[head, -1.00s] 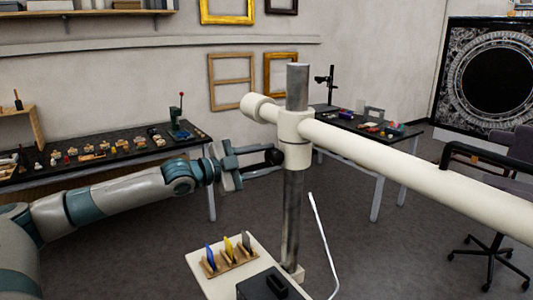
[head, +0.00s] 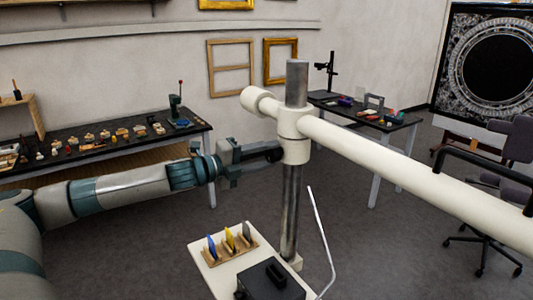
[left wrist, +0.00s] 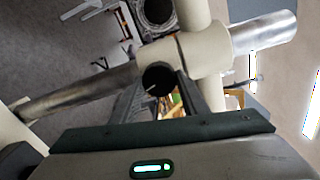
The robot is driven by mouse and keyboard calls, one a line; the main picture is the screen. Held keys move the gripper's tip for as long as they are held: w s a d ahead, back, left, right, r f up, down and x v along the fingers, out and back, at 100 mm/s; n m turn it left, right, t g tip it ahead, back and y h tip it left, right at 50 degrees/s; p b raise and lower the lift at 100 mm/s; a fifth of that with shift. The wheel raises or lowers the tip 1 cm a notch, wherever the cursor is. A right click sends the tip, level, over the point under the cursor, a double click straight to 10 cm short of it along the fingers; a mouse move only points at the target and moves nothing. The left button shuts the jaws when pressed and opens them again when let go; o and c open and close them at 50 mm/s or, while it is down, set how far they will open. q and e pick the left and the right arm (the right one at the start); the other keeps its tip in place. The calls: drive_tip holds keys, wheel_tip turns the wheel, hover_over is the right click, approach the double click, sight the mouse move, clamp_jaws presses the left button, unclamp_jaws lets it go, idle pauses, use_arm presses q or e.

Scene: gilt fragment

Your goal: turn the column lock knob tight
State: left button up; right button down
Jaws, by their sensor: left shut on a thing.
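The black column lock knob (head: 273,155) sticks out to the left of the cream collar (head: 297,150), which sits around the upright metal column (head: 290,212). My left gripper (head: 268,154) reaches in from the left and is shut on the knob. In the left wrist view the knob (left wrist: 158,78) shows as a dark round end between the two fingers, close to the collar (left wrist: 205,50). The fingers partly cover the knob in the head view. My right gripper is not in view.
A long cream boom (head: 400,160) runs from the collar to the right. Below stands a pale tray (head: 205,255) with coloured upright pieces and a black box (head: 270,281). A workbench (head: 110,150) with small items stands behind my left arm.

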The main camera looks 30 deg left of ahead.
use_arm(q)
drive_tip(key=shift+f+m, duration=0.1)
drive_tip(key=shift+m, duration=0.4)
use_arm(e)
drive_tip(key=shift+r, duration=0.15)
use_arm(q)
drive_tip(key=o, duration=1.1)
drive_tip(key=shift+c, duration=0.2)
drive_tip(key=shift+s, duration=0.1)
drive_tip(key=shift+s+a+f+b, duration=0.15)
drive_tip(key=shift+s+a+b, duration=0.2)
drive_tip(key=shift+s+b, duration=0.35)
use_arm(e)
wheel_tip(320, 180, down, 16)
drive_tip(key=b, duration=1.4)
use_arm(q)
drive_tip(key=b+v, duration=0.5)
drive_tip(key=v, duration=1)
drive_tip(key=shift+s+r, duration=0.25)
drive_tip(key=shift+s, duration=0.1)
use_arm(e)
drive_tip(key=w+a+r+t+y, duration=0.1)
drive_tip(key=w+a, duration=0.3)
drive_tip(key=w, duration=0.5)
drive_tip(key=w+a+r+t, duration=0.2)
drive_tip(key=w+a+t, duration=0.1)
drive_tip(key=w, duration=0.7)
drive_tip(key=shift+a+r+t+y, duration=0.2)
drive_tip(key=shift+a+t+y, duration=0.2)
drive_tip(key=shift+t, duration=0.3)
